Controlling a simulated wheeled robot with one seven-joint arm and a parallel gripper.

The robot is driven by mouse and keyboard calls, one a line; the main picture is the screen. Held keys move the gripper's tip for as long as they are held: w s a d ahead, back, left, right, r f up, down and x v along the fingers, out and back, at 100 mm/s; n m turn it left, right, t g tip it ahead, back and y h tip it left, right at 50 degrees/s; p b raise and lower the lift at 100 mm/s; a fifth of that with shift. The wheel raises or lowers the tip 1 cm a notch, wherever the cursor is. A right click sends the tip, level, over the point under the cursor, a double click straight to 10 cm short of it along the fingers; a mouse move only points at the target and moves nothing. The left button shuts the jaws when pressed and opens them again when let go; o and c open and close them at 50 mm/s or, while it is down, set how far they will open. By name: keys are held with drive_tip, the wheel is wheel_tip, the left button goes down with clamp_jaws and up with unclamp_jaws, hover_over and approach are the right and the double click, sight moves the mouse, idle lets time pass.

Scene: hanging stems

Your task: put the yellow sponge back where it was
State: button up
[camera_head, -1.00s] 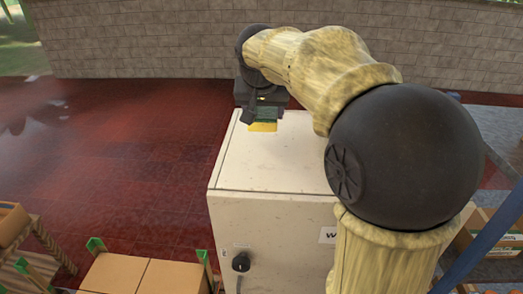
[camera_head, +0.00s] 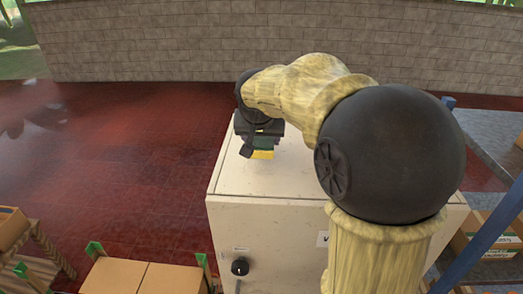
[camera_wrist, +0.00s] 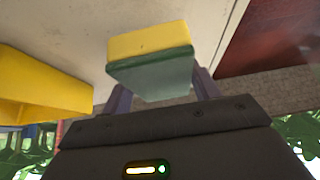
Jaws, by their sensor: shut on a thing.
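The yellow sponge (camera_head: 262,154) has a dark green layer and shows over the far part of a white cabinet's top (camera_head: 240,180). My gripper (camera_head: 261,143) is shut on it. In the wrist view the sponge (camera_wrist: 148,42) sits between my two fingers (camera_wrist: 160,92), with its green side toward the camera and its yellow side away. The pale cabinet top fills much of the background there. I cannot tell whether the sponge touches the cabinet top. My forearm hides the right part of the top.
The cabinet front has a black knob (camera_head: 240,266). Cardboard boxes (camera_head: 145,277) stand at lower left. A blue-framed rack (camera_head: 490,235) stands at right. A stone wall (camera_head: 200,45) runs behind. A large yellow shape (camera_wrist: 40,85) shows at left in the wrist view.

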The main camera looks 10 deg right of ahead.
sight(262, 162)
wheel_tip(262, 162, down, 4)
drive_tip(key=shift+a+f+p, duration=0.1)
drive_tip(key=shift+p, duration=0.4)
drive_tip(key=o, duration=1.4)
drive_tip(key=shift+d, duration=0.2)
drive_tip(key=shift+o, duration=0.2)
drive_tip(key=shift+s, duration=0.1)
drive_tip(key=b+v, duration=0.2)
drive_tip(key=v, duration=1)
drive_tip(key=shift+b, duration=0.4)
drive_tip(key=shift+a, duration=0.1)
